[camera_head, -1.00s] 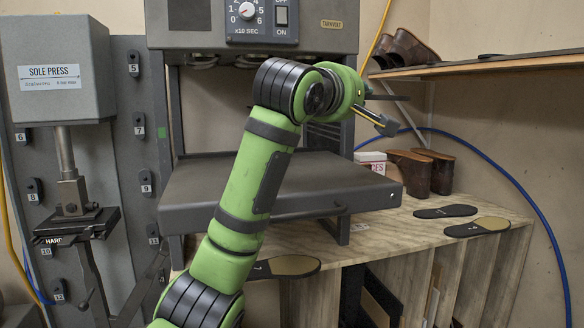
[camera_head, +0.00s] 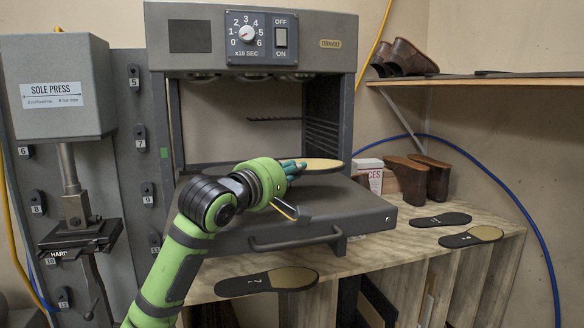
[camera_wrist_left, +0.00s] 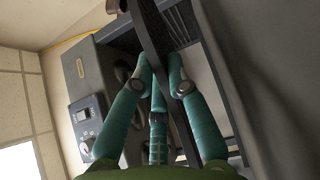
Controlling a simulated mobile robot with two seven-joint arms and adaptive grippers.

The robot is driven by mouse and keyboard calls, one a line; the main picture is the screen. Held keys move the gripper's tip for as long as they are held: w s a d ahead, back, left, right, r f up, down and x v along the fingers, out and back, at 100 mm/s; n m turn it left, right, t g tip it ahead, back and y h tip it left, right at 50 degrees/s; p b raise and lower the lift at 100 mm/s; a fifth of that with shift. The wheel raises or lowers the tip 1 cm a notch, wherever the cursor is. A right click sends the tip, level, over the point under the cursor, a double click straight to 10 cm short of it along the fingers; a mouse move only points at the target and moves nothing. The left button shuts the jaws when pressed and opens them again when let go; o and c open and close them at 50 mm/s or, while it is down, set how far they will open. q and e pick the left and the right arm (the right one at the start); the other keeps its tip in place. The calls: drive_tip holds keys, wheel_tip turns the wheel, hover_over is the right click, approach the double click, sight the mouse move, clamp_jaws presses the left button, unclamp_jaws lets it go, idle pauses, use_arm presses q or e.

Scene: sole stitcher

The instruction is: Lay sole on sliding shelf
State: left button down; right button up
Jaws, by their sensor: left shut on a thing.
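My left gripper (camera_head: 291,170) has green-teal fingers and is shut on a sole (camera_head: 322,165) with a tan face and dark edge. In the head view the sole points right from the fingers, roughly flat, over the dark grey sliding shelf (camera_head: 270,215) at the front of the machine. I cannot tell whether it touches the shelf. In the left wrist view the fingers (camera_wrist_left: 163,80) pinch the sole (camera_wrist_left: 152,30), which shows edge-on as a dark strip. The sole's gripped end is partly hidden by the hand. My right gripper is not in view.
Other soles lie on the wooden table, one in front of the shelf (camera_head: 267,281), others at right (camera_head: 440,220) (camera_head: 470,237). Brown shoes (camera_head: 410,178) and a white box (camera_head: 370,174) stand right of the shelf. The sole press (camera_head: 60,95) stands left. The shelf's handle (camera_head: 295,240) juts forward.

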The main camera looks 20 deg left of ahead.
use_arm(q)
drive_tip(key=shift+a+f, duration=0.15)
drive_tip(key=shift+f, duration=0.4)
drive_tip(key=shift+f+b, duration=0.3)
drive_tip(key=shift+f, duration=0.25)
drive_tip(key=c, duration=1.2)
unclamp_jaws()
drive_tip(key=shift+f, duration=0.1)
use_arm(e)
drive_tip(key=shift+s+d, duration=0.15)
drive_tip(key=shift+s, duration=0.55)
